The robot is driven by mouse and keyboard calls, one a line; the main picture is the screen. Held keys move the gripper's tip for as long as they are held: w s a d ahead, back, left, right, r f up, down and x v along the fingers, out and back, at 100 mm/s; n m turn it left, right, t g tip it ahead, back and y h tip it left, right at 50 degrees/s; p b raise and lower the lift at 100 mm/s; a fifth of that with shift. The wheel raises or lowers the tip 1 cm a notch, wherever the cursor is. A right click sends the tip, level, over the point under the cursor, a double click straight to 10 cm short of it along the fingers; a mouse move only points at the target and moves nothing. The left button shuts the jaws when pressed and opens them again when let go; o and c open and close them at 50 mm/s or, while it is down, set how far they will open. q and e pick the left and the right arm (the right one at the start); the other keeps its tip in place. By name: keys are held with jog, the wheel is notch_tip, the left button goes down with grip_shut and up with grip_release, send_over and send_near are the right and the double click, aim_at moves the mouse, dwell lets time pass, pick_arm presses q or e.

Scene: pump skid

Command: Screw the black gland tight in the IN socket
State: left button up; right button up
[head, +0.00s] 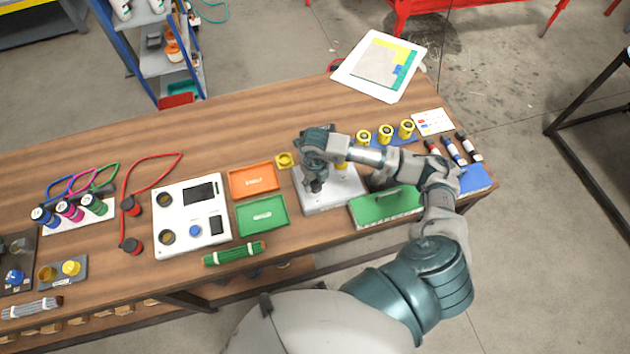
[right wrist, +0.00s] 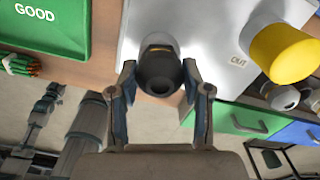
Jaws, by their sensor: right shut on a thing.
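My right gripper (head: 316,178) reaches down over the left part of a light grey block (head: 340,195). It is shut on the black gland (head: 316,187), which is small and partly hidden in the head view. In the right wrist view, the black gland (right wrist: 158,72) sits between the two fingertips (right wrist: 160,82), with a pale ring at its far end against the block. The gripper hides the IN socket, so I cannot tell how deep the gland sits. A yellow part (right wrist: 285,52) stands on the block beside the OUT label (right wrist: 238,60). My left gripper does not show clearly.
An orange tray (head: 254,181) and a green GOOD tray (head: 261,215) lie left of the block. A green drawer front (right wrist: 238,118) and a blue one are right of it. Yellow caps (head: 385,133) stand behind my forearm. A white device (head: 192,214) is further left.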

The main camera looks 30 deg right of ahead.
jog(key=m+p, duration=0.1)
jog(key=m, duration=0.1)
jog(key=shift+m, duration=1.1)
jog(key=m+p, duration=0.1)
jog(key=m, duration=0.2)
jog(key=shift+s, duration=0.1)
jog(key=shift+f+m+p, duration=0.1)
jog(key=shift+m+p, duration=0.25)
jog(key=shift+m, duration=0.45)
jog(key=o, duration=1.2)
